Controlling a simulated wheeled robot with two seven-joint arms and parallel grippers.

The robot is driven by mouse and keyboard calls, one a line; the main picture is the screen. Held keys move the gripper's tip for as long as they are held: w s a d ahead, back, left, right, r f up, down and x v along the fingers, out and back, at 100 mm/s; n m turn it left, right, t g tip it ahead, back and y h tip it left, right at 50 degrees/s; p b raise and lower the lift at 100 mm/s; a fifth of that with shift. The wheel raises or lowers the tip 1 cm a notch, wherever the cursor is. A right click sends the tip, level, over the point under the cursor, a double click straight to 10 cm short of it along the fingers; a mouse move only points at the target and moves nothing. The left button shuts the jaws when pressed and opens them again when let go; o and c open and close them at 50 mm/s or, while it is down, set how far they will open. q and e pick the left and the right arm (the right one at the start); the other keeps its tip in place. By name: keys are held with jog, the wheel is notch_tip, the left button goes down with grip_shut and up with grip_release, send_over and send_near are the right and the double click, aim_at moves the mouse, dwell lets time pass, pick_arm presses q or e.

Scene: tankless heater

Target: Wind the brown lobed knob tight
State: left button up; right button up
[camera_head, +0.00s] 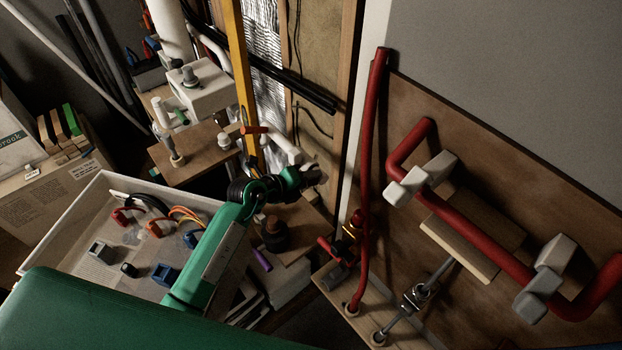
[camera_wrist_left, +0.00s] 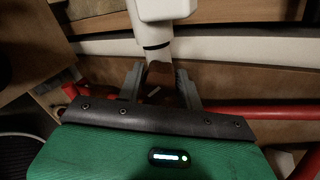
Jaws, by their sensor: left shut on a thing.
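My left gripper (camera_head: 313,174) reaches in from the lower left, at the lower end of a white pipe fitting (camera_head: 283,146). In the left wrist view, the two grey fingers of the gripper (camera_wrist_left: 159,86) stand on either side of the brown knob (camera_wrist_left: 158,74), shut on it. The knob sits directly below the white pipe (camera_wrist_left: 155,30). Its lower part is hidden by the gripper body, and its lobes are hard to make out. In the head view I cannot make the knob out at the fingers. My right gripper is not in view.
A white tray (camera_head: 62,218) with wires and small parts lies left of my arm. A dark brown round object (camera_head: 272,233) stands on a board below my wrist. Red pipe (camera_head: 368,190) rises to the right. A yellow upright (camera_head: 241,80) stands behind the gripper.

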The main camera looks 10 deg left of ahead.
pick_arm(q)
jog(key=o, duration=1)
jog(key=shift+o, duration=0.2)
jog(key=shift+p+v, duration=0.65)
jog(key=shift+v, duration=1.85)
